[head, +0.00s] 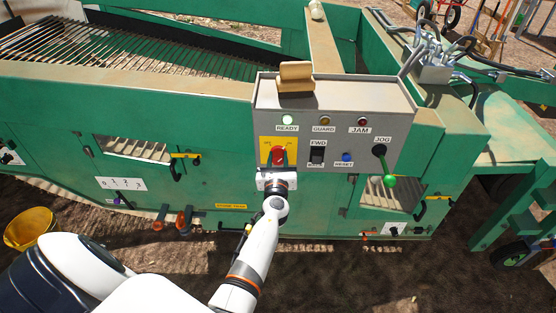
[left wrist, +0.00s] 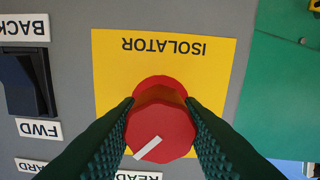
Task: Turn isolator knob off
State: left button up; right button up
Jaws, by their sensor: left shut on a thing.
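The isolator knob (left wrist: 160,128) is red and round with a white pointer line, on a yellow plate (left wrist: 215,60) labelled ISOLATOR. In the left wrist view, which shows the panel upside down, the line slants toward the lower left. My left gripper (left wrist: 160,115) is shut on the knob, one dark ridged finger on each side. In the head view the knob (head: 278,156) sits at the lower left of the grey control panel (head: 390,97), with my left gripper (head: 278,165) at it from below. My right gripper is not in view.
Right of the knob are the black FWD switch (head: 317,155), the blue RESET button (head: 347,157) and a JOG lever with a green ball (head: 389,181). READY, GUARD and JAM lamps sit above. A wooden block (head: 295,78) is on the panel top. A yellow bucket (head: 30,229) stands at left.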

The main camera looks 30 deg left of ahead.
pick_arm(q)
jog(key=n+b, duration=0.2)
jog(key=n, duration=0.2)
jog(key=shift+f, duration=0.15)
jog(key=n+b, duration=0.2)
jog(key=n, duration=0.2)
jog(key=n+b, duration=0.3)
jog(key=n, duration=0.2)
jog(key=shift+n, duration=0.4)
jog(key=shift+n+b, duration=0.9)
jog(key=shift+n, duration=0.8)
jog(key=o, duration=1)
jog(key=shift+c, duration=0.2)
